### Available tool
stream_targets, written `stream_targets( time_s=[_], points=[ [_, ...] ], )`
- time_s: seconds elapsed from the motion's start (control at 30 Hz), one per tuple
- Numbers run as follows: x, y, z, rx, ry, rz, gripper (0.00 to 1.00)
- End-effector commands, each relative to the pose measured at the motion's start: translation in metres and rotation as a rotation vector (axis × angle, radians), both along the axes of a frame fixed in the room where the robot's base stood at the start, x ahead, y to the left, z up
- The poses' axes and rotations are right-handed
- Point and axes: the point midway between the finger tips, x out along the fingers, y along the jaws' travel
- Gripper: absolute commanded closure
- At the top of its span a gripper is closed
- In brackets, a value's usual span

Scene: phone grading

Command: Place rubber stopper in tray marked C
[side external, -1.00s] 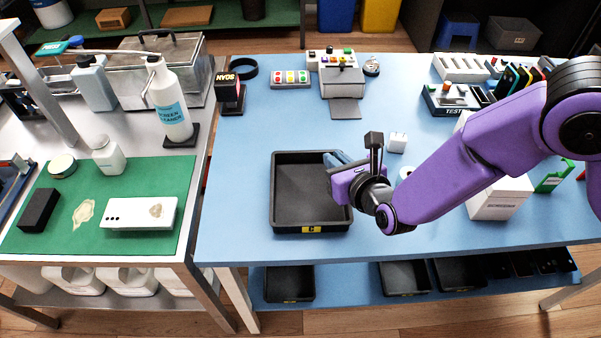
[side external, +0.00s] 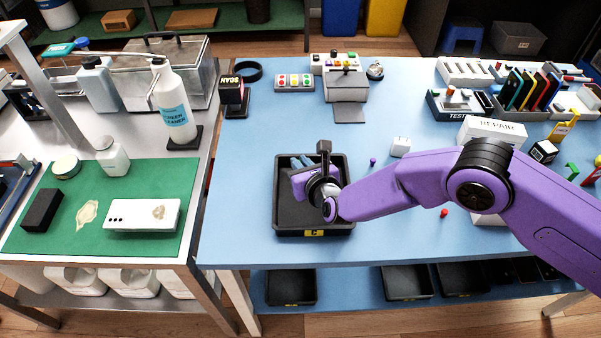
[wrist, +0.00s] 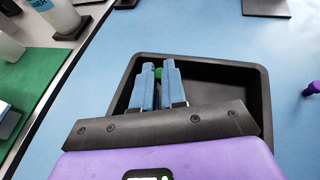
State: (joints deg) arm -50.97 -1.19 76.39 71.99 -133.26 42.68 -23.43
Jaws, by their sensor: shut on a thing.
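The black tray (side external: 284,225) with a yellow label on its front edge stands on the blue table; the label's letter looks like a C but is small. It also shows in the wrist view (wrist: 262,110). My gripper (side external: 301,163) is over the inside of this tray, towards its back half. In the wrist view my blue fingers (wrist: 159,78) are close together, shut on a small green piece (wrist: 158,72), which seems to be the rubber stopper. Only a little of it shows between the fingertips. I cannot tell its height above the tray floor.
A purple peg-like piece (side external: 373,162), a white cube (side external: 400,147) and a red piece (side external: 444,213) are on the table to the right of the tray. A scanner (side external: 234,92) stands behind it at left. The table left of the tray is clear.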

Motion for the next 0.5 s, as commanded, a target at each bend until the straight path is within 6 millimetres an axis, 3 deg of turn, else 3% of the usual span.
stream_targets(
  time_s=[0.3, 0.5],
  points=[
    [0.002, 0.002, -0.032, -0.001, 0.002, -0.001, 1.00],
    [0.003, 0.002, -0.034, 0.001, 0.000, -0.001, 1.00]
  ],
)
